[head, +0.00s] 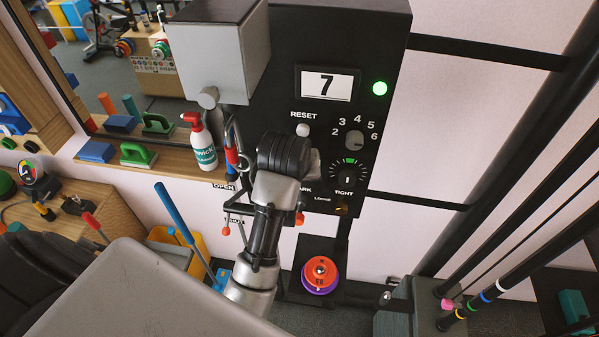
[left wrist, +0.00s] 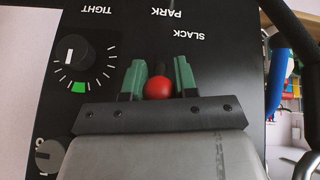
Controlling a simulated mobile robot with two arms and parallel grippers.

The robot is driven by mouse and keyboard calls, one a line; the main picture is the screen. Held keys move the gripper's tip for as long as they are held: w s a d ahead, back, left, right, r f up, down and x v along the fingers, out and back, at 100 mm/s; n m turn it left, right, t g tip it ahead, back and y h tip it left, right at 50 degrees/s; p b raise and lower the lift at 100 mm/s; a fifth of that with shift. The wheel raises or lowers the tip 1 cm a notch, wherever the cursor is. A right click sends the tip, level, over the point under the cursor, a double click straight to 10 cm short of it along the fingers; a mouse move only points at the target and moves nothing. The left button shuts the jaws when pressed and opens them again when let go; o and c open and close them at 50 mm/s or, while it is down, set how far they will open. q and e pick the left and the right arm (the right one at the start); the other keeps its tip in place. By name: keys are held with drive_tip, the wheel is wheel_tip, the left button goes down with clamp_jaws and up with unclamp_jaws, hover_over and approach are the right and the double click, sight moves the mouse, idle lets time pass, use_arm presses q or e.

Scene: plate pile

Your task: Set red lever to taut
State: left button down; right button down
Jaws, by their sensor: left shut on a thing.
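The red lever's round knob (left wrist: 158,88) shows in the left wrist view, in front of a black panel (left wrist: 225,65). My left gripper (left wrist: 158,77) is shut on it, one green finger on each side. The labels TIGHT, PARK and SLACK appear upside down there. The knob is nearest PARK in the picture, but I cannot tell the lever's exact setting. No TAUT label shows. In the head view my left wrist (head: 285,155) is against the black panel (head: 285,95) and hides the lever. My right gripper is not in view.
A dial (head: 347,178) marked TIGHT and a smaller numbered selector (head: 354,140) sit right of my wrist. A white RESET button (head: 303,130) is above it. A spray bottle (head: 199,143) stands to the left. Stacked red and purple discs (head: 320,273) are below.

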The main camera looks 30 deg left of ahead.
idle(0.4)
use_arm(q)
drive_tip(key=c, duration=0.9)
unclamp_jaws()
drive_tip(key=shift+c, duration=0.2)
